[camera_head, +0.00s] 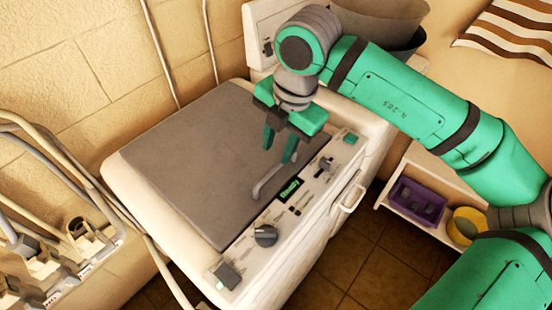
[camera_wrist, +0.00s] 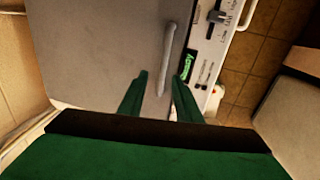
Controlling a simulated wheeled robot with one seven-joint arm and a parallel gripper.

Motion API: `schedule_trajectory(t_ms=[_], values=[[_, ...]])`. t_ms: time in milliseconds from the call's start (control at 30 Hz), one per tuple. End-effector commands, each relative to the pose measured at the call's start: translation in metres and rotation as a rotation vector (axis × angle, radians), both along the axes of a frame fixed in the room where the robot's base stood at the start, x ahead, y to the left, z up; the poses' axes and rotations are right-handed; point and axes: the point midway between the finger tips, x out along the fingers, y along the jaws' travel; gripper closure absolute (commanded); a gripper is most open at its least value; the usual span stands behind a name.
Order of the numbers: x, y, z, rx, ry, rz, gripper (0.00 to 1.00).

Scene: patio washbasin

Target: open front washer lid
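The washer (camera_head: 325,220) is a white machine with a flat grey lid (camera_head: 180,150) on top, lying closed. The lid also fills much of the wrist view (camera_wrist: 110,50). A grey bar handle (camera_head: 272,178) sits at the lid's edge beside the control panel; it shows in the wrist view too (camera_wrist: 166,60). The panel has a green "Ready" display (camera_head: 289,190), a dark knob (camera_head: 265,235) and a slider (camera_head: 324,166). My gripper (camera_head: 280,152) points down over the lid near the handle. Its fingers (camera_wrist: 160,95) are apart, with nothing held between them. Whether they touch the handle cannot be told.
A pale shelf to the right holds a purple crate (camera_head: 417,202) and a yellow round container (camera_head: 467,225). A striped cloth (camera_head: 510,30) lies at top right. Pipes and a metal rack (camera_head: 60,230) stand at left. Brown tiled floor (camera_head: 365,265) is bare in front.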

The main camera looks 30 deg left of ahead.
Motion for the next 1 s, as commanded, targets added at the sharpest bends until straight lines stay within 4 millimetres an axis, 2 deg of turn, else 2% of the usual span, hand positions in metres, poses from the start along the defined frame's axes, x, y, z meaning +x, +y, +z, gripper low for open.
schedule_trajectory(t_ms=[200,400,800,933,1000], values=[[0.003,0.003,-0.038,0.002,0.004,-0.01,0.69],[0.001,0.012,-0.058,0.0,0.002,0.0,0.69],[0.001,0.015,-0.064,0.0,0.0,0.003,0.69],[0.001,0.014,-0.064,0.001,0.0,0.002,1.0],[0.001,0.014,-0.064,0.001,0.0,0.001,1.0]])
